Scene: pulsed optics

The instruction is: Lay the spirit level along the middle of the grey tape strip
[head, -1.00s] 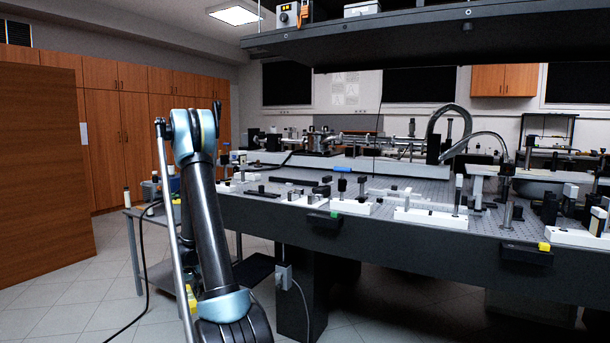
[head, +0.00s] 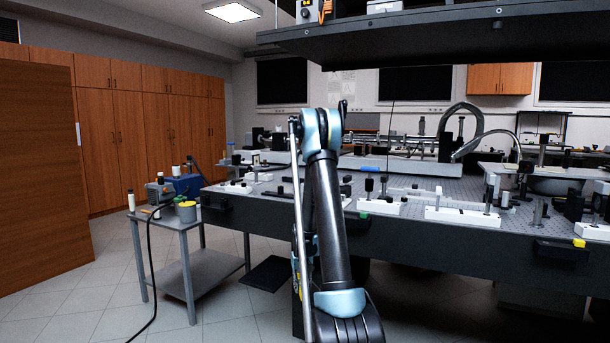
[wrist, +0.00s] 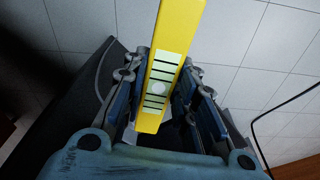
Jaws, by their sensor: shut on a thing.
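The spirit level (wrist: 183,25) is a yellow bar with a pale panel, dark lines and a small round spot, seen in the wrist view. My gripper (wrist: 161,75) is shut on it, with one dark finger along each side. The bar extends past the fingertips to the top edge of the view. It is held in the air, with floor tiles far behind it. In the head view my arm stands in front of the bench, and I cannot make out the gripper or the level there. I cannot make out the grey tape strip in either view.
The optical bench (head: 470,187) carries many mounts and white blocks, under a dark overhead shelf (head: 420,30). A grey side table (head: 172,222) at left holds a blue box (head: 187,184), a tub (head: 187,211) and bottles. A black cable hangs from it. Tiled floor is clear at front left.

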